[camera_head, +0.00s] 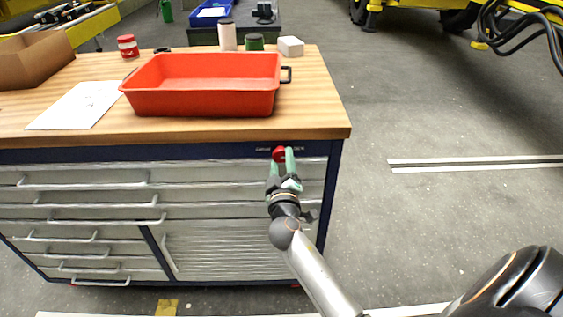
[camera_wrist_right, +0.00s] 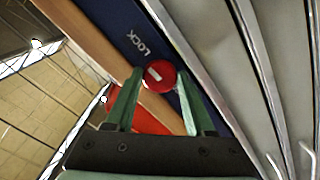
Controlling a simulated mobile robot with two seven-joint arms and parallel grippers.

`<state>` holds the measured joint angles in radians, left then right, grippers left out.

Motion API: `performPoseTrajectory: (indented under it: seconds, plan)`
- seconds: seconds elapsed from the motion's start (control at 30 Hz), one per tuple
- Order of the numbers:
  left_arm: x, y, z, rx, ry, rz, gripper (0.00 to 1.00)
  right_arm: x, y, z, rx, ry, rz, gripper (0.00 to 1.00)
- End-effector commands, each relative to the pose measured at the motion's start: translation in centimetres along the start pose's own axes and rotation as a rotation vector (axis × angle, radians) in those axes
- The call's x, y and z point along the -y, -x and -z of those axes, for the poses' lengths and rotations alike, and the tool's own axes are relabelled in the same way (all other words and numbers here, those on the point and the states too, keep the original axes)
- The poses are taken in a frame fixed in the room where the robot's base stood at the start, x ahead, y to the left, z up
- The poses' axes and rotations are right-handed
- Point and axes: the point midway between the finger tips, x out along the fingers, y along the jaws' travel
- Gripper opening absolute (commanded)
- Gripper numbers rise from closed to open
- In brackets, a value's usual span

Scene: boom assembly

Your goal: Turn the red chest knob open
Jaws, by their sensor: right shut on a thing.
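The red chest knob (camera_head: 279,154) sits on the dark blue top strip of the tool chest (camera_head: 200,152), near its right end. It also shows in the right wrist view (camera_wrist_right: 159,75), with a short pale mark on its face and the word LOCK printed beside it. My right gripper (camera_head: 281,160) is at the knob with its green fingers on either side, shut on it. In the right wrist view the fingers (camera_wrist_right: 160,92) flank the knob. My left gripper is not in either view.
A red tray (camera_head: 205,100) stands on the wooden top, with a white sheet (camera_head: 80,104), an open cardboard box (camera_head: 35,55), a red jar (camera_head: 127,46) and a white box (camera_head: 290,46) around it. Drawer handles (camera_head: 105,219) stick out of the chest front.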

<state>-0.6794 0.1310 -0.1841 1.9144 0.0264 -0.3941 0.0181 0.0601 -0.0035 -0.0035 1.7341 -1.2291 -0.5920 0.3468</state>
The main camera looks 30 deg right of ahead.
Motion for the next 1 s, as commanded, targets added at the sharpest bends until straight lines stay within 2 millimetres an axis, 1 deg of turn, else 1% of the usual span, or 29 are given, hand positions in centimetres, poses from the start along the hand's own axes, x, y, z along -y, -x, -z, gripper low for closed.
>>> performPoseTrajectory:
  seconds: [0.4, 0.6, 0.8, 1.0]
  plan:
    - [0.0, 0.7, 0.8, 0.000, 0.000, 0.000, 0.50, -0.3, 0.0, 0.2, -0.001, 0.394, -0.002, 0.00]
    - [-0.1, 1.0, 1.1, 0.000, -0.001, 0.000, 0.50, -0.3, -0.1, 0.2, -0.001, 0.554, -0.002, 0.00]
    - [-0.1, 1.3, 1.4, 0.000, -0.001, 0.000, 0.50, -0.3, 0.0, 0.2, -0.001, 0.672, -0.002, 0.00]
    - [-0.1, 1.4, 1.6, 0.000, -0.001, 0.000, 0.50, -0.3, 0.0, 0.1, 0.000, 0.741, -0.002, 0.00]
